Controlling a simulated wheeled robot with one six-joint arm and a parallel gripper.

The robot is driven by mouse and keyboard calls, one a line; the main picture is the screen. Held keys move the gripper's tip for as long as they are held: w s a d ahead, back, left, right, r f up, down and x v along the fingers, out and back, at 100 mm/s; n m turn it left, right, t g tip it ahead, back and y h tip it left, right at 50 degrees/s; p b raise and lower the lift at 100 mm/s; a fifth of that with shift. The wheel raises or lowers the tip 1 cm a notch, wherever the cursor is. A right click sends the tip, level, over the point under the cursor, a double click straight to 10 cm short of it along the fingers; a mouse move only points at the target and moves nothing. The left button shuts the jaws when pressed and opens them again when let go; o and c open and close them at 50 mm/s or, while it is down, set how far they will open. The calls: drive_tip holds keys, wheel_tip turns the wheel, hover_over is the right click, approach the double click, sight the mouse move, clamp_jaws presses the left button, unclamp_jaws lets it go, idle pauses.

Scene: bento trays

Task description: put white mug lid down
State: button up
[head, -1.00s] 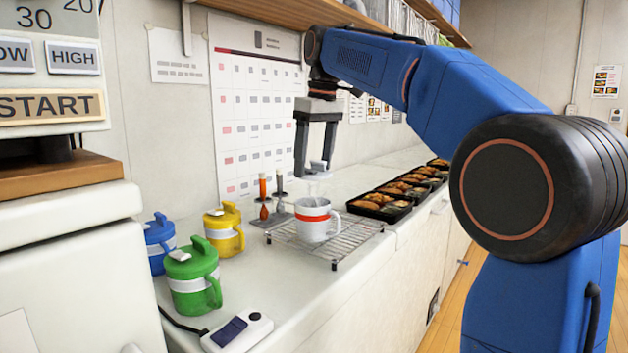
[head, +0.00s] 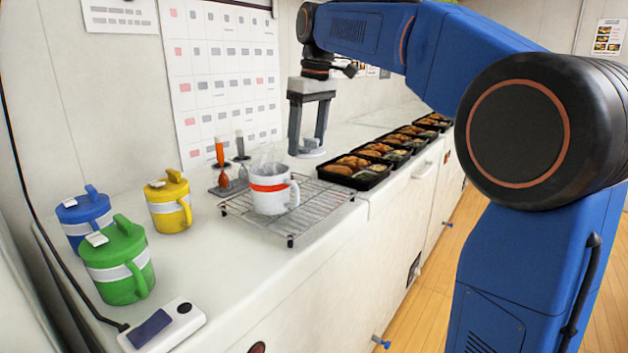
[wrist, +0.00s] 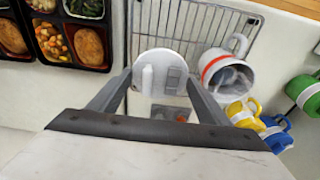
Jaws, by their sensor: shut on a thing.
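My gripper (head: 307,150) is shut on the white mug lid (wrist: 160,74), a round disc with a raised tab. The lid also shows as a pale edge at the fingertips in the head view (head: 312,154). It is low over the counter, beside the back right of the wire rack; I cannot tell whether it touches the surface. The white mug (head: 267,199) with a red band stands upright and uncovered on the rack. In the wrist view the mug (wrist: 217,73) is right of the lid, apart from it.
The wire rack (head: 318,208) stands on the white counter (head: 205,265). Bento trays (head: 368,181) line the counter to the right. Green (head: 120,271), blue (head: 86,237) and yellow (head: 170,222) lidded mugs stand left. A small stand (head: 229,188) with orange and dark tools is behind the rack.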

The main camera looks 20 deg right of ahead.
sight(313, 151)
drive_tip(key=shift+f, duration=4.55)
drive_tip(key=shift+f, duration=0.15)
drive_tip(key=o, duration=1)
drive_tip(key=r, duration=0.4)
drive_tip(key=s+r, duration=0.1)
drive_tip(key=r, duration=0.3)
drive_tip(key=d+r, duration=0.1)
drive_tip(key=r, duration=0.3)
drive_tip(key=shift+s+r, duration=0.1)
drive_tip(key=shift+s, duration=0.1)
drive_tip(key=s+d+f+m+t, duration=0.1)
drive_tip(key=s+d+f+m, duration=0.1)
drive_tip(key=s+f, duration=0.8)
drive_tip(key=s+d+f+m+t, duration=0.1)
drive_tip(key=s+d+f+m, duration=0.1)
drive_tip(key=s+f, duration=0.8)
drive_tip(key=s+d+f+m+t+h, duration=0.1)
drive_tip(key=s+f+m, duration=0.2)
drive_tip(key=s+f, duration=0.8)
drive_tip(key=shift+s+d+f, duration=0.1)
drive_tip(key=shift+s+d, duration=0.3)
